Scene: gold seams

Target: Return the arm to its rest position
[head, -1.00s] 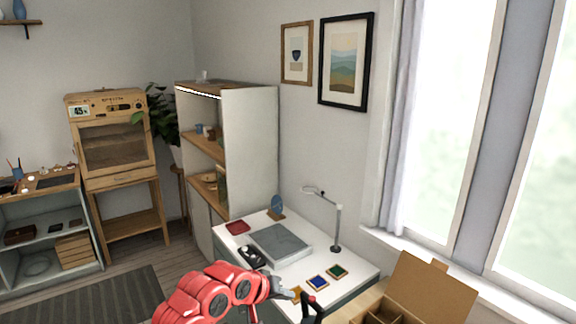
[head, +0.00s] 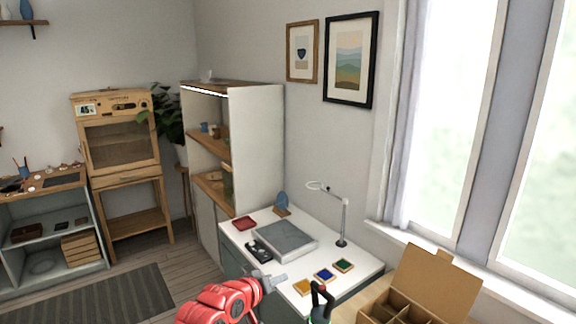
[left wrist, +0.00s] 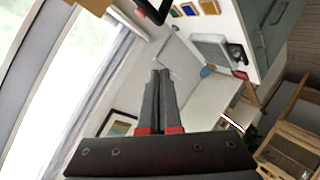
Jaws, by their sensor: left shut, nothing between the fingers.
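My left arm (head: 222,302) is red and rises from the bottom edge of the head view, left of the white desk. Its grey left gripper (head: 276,280) is at the desk's near left side in that view. In the left wrist view the two dark fingers of this gripper (left wrist: 160,74) lie together with nothing between them. They point toward the wall and desk, which appear turned round. My right arm and gripper do not show.
The white desk (head: 285,269) bears a grey slab (head: 285,238), a lamp (head: 343,220) and coloured pads (head: 324,275). Floor (head: 190,262) is open at left.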

